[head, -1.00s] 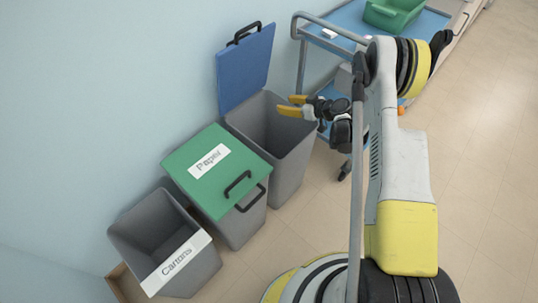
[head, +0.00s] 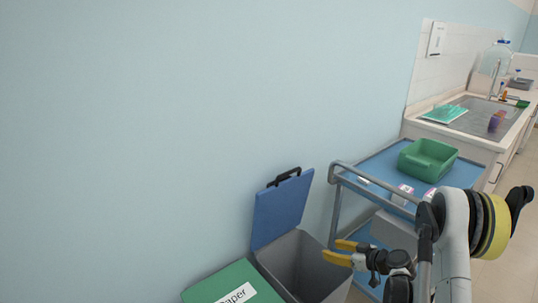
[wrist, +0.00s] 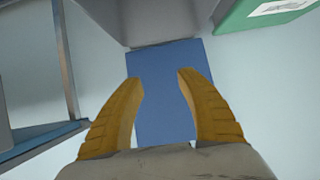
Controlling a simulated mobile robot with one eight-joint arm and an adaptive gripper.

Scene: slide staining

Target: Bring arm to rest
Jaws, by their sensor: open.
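My gripper (head: 341,252) has yellow fingers and is open and empty in the head view. It is level with the grey bin (head: 306,266) whose blue lid (head: 283,210) stands raised against the wall. In the wrist view my gripper (wrist: 160,85) shows its two fingers spread apart with nothing between them. The blue lid (wrist: 165,100) lies behind the fingers there. My arm is folded at the lower right of the head view.
A green-lidded bin marked paper (head: 230,285) stands left of the open bin. A blue-shelved cart (head: 380,168) with a green tray (head: 428,158) stands to the right. Beyond it is a sink counter (head: 480,115). The wall is close behind the bins.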

